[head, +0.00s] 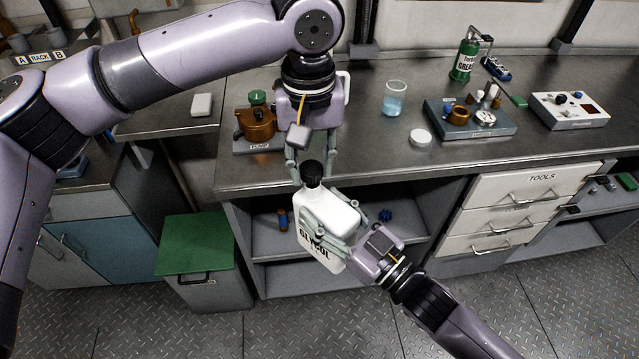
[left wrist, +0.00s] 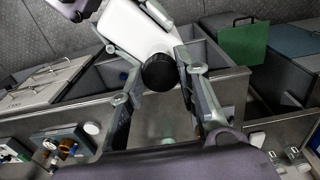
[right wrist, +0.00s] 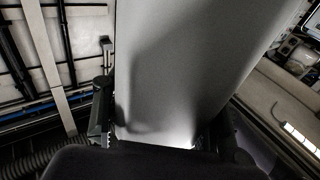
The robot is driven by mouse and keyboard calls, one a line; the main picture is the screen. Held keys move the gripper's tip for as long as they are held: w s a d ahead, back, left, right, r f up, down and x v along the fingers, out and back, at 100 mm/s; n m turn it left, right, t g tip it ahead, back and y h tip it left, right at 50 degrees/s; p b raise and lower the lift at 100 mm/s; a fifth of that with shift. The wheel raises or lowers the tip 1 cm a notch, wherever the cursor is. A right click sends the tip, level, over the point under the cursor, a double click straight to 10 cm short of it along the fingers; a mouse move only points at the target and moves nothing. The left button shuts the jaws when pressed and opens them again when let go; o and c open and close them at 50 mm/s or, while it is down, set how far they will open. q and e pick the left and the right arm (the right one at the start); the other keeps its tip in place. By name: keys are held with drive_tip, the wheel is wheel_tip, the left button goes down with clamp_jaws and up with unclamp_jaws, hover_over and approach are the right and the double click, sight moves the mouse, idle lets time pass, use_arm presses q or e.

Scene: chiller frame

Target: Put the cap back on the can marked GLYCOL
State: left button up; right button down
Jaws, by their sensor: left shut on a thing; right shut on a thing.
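The GLYCOL can (head: 325,215) is a white jug held in the air in front of the bench, tilted, with its lettering on the lower side. My right gripper (head: 342,232) is shut around its body. The can's pale wall (right wrist: 190,70) fills the right wrist view. The black cap (head: 312,168) is at the can's neck; my left gripper (head: 311,178) comes from above with its fingers on either side of it. The left wrist view shows the cap (left wrist: 159,72) between the fingertips, in line with the can (left wrist: 133,30). The cap hides the mouth, so I cannot tell how it is seated.
The bench edge and open shelf (head: 275,240) are right behind the can. On the bench stand a copper pump (head: 257,125), a beaker (head: 394,100), a white round lid (head: 420,137) and a blue tray (head: 470,120). A green-lidded bin (head: 195,245) stands left.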

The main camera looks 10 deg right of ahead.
idle(0.3)
use_arm(q)
drive_tip(key=shift+f, duration=0.9)
drive_tip(key=shift+f, duration=0.55)
